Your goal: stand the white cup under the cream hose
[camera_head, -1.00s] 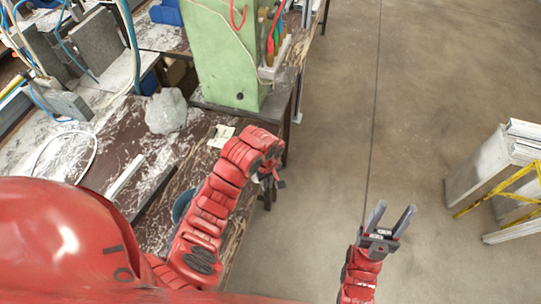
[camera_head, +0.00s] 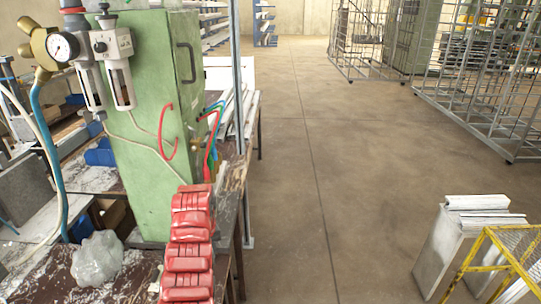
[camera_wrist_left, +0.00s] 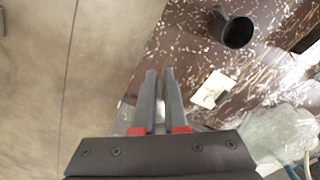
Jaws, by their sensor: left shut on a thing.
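My left gripper (camera_wrist_left: 160,78) is shut, its two dark fingers close together in the left wrist view. A small pale piece, which I take for the white cup (camera_wrist_left: 160,112), shows between the fingers; most of it is hidden, so I cannot tell whether it is upright. The fingers are above the bench's edge. In the head view only my red left arm shows; its gripper is hidden. A thin cream hose (camera_head: 142,146) runs down the front of the green cabinet; where its end lies is unclear. My right gripper is not in view.
The green cabinet (camera_head: 145,120) stands on the bench, with a gauge (camera_head: 63,46) and regulators at its upper left. A crumpled clear bag (camera_head: 97,258) lies in front of it. A dark cup (camera_wrist_left: 238,32) and a pale card (camera_wrist_left: 212,90) are on the bench.

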